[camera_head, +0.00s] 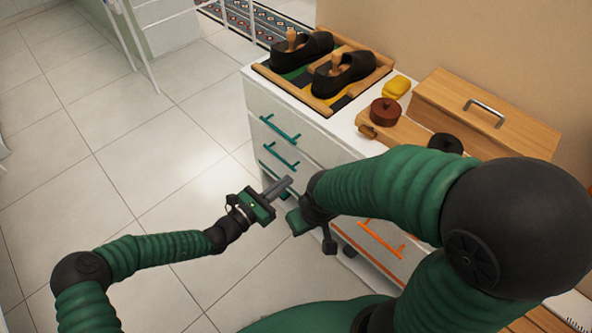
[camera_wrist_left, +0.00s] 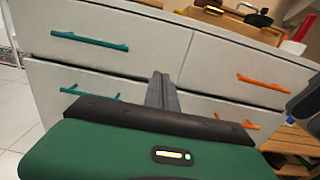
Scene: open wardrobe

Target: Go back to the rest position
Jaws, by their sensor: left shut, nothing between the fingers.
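My left gripper (camera_head: 279,187) is in front of the white dresser (camera_head: 262,105) in the head view, with its fingers together and nothing between them. In the left wrist view its closed fingers (camera_wrist_left: 161,92) point at the drawer fronts. Drawers with green handles (camera_wrist_left: 90,40) and orange handles (camera_wrist_left: 262,81) look shut. My right arm (camera_head: 395,190) reaches in from the right, and its dark wrist end is near the dresser front.
On the dresser top, black shoes (camera_head: 345,72) stand on a wooden tray (camera_head: 380,72). A yellow object (camera_head: 396,87), a round brown container (camera_head: 385,111) and a wooden box (camera_head: 485,105) are beside it.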

